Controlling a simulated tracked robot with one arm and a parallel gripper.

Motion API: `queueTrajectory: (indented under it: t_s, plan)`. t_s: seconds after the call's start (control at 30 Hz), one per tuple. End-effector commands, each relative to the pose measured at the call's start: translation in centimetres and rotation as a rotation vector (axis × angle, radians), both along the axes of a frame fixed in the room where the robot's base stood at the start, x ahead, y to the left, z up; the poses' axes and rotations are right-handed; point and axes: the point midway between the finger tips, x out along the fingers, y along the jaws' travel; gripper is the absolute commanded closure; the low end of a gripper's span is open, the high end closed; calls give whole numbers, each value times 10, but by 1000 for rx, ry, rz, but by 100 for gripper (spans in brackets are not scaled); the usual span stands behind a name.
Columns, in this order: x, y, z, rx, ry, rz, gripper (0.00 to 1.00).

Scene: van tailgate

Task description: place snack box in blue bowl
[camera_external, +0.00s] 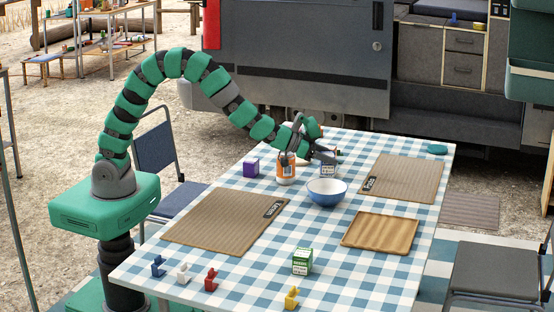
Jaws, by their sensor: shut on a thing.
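My gripper (325,155) is behind the blue bowl, near the far side of the table, angled down and to the right. It is shut on a small pale box (328,171), which looks like the snack box; its label is too small to read. The fingers partly cover the box's top. The blue bowl (327,194), white inside, stands upright just in front of the box. The bowl looks empty. I cannot tell whether the box touches the table.
An orange-and-white jar (286,170) stands close left of the bowl, under my arm. A purple box (251,168) is farther left. A green-and-white box (302,262), wooden tray (380,233), two brown mats and several coloured clips are on the checked cloth.

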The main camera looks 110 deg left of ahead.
Motion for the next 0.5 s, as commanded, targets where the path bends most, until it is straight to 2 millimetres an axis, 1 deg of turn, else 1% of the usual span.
queueTrajectory:
  t_s: [0.1, 0.23, 0.5]
  plan:
    - [1, 8, -4, -1, -5, 13, 74]
    - [1, 9, -14, -3, -2, 15, 74]
    - [1, 8, -59, -3, -1, 14, 74]
